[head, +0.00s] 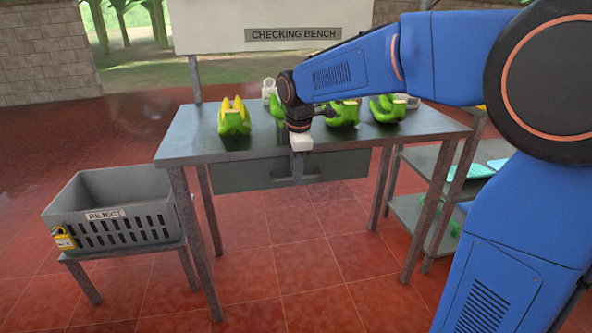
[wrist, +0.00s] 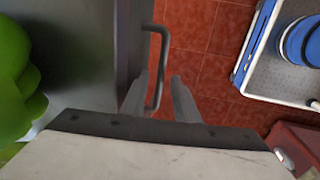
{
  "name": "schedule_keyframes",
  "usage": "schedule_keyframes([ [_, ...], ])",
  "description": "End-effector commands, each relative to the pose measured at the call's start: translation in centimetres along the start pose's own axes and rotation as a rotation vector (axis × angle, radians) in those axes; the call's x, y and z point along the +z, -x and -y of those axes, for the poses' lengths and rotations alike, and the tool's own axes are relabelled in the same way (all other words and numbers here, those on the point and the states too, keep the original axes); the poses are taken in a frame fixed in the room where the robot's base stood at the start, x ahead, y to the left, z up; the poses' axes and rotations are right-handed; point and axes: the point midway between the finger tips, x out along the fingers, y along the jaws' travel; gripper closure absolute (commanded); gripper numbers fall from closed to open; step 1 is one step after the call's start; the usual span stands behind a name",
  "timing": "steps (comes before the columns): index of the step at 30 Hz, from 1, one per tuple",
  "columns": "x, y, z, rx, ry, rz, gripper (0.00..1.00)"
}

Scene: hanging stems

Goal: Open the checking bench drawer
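The checking bench (head: 190,138) is a grey metal table with a drawer (head: 240,175) under its front edge. The drawer front looks flush under the top, so it appears closed. Its bar handle (head: 325,177) is partly hidden behind my gripper (head: 298,172) in the head view. In the wrist view, the handle (wrist: 163,62) stands out from the bench's edge. My gripper (wrist: 157,92) is open, with one finger on each side of the handle. A gap shows between the handle and the right finger; contact with the left finger cannot be told.
Green banana bunches (head: 388,108) and one yellowish bunch (head: 234,116) lie on the bench top. A grey reject crate (head: 120,196) with a yellow padlock sits on a low stand at left. A shelf unit (head: 425,215) stands at right. Tiled floor before the drawer is clear.

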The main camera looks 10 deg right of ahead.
Motion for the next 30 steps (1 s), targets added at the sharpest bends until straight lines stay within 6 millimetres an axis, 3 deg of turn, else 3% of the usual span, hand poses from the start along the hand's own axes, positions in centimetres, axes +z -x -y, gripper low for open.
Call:
schedule_keyframes([
  [2,0.0,0.0,0.0,0.000,0.000,0.000,0.72],
  [6,0.0,0.0,0.0,0.000,0.000,0.000,1.00],
  [17,0.0,0.2,0.8,0.000,0.001,0.000,1.00],
  [23,0.0,0.8,3.6,0.001,0.001,0.001,1.00],
  [30,0.1,1.9,9.7,0.002,0.003,0.000,1.00],
])
